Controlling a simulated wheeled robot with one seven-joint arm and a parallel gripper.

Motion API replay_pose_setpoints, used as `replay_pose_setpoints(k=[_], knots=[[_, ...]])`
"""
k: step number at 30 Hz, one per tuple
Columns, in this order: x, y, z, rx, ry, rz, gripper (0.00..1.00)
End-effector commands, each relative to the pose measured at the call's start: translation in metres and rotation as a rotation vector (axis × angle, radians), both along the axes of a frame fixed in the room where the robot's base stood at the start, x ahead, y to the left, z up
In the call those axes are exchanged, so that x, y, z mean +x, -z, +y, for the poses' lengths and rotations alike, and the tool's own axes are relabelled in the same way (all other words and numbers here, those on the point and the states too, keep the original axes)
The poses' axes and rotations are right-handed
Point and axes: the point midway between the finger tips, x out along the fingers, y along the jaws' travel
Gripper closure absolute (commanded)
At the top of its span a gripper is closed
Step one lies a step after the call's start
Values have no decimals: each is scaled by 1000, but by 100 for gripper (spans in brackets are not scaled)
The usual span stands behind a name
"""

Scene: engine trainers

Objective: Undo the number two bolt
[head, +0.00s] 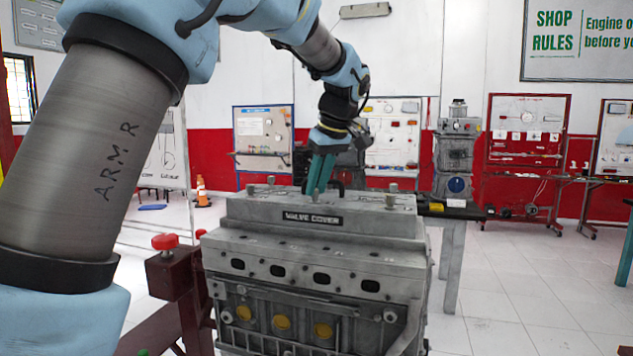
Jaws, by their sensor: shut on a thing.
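The valve cover (284,208), grey with a "VALVE COVER" label, sits on top of the engine block (310,268). Bolts stand up from it: one at the left end (250,189), one at the back left (271,181) and one at the right (391,200). My gripper (317,190), with teal fingers, points down at the middle of the cover. It is shut on a bolt there, which the fingers mostly hide. No bolt numbers are readable. A dark arched handle (338,186) shows just right of the fingers.
A red stand (170,275) with a red knob (165,242) holds the engine at the left. A grey bench (452,260) stands behind right. Tool boards and an orange cone (201,190) are farther back.

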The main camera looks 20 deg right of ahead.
Motion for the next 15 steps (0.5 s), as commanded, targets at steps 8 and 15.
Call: replay_pose_setpoints(k=[8,15], knots=[[0,-1,-3,3,-243,2,100],[1,-1,-4,1,-395,2,100]])
